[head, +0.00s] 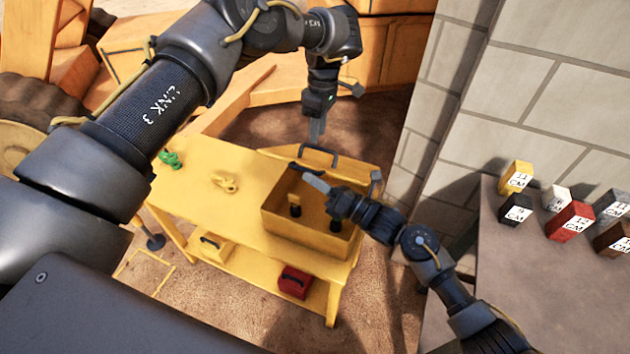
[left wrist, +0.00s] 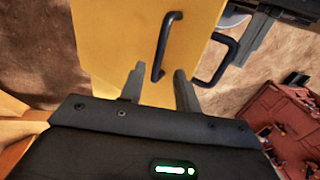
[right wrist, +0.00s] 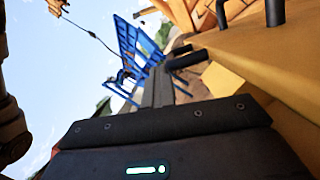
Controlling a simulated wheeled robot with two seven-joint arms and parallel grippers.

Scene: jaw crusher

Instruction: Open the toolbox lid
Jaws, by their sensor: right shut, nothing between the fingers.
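The yellow toolbox (head: 285,230) stands on the right end of the yellow table, and its inside is visible. Its yellow lid (head: 350,170) appears swung back behind the box, with a dark handle (head: 320,150). My left gripper (head: 317,135) points down just above that handle. In the left wrist view its fingers (left wrist: 158,78) are apart, close to a dark handle (left wrist: 166,45) on a yellow panel; I cannot tell whether they touch it. My right gripper (head: 312,181) is shut and empty over the box opening; its closed fingers (right wrist: 160,85) show in the right wrist view.
A green object (head: 170,160) and a small yellow object (head: 225,182) lie on the table (head: 200,200). A yellow case (head: 213,246) and a red case (head: 294,282) sit on its lower shelf. A stone wall (head: 530,90) and a grey table with several labelled blocks (head: 570,221) stand right.

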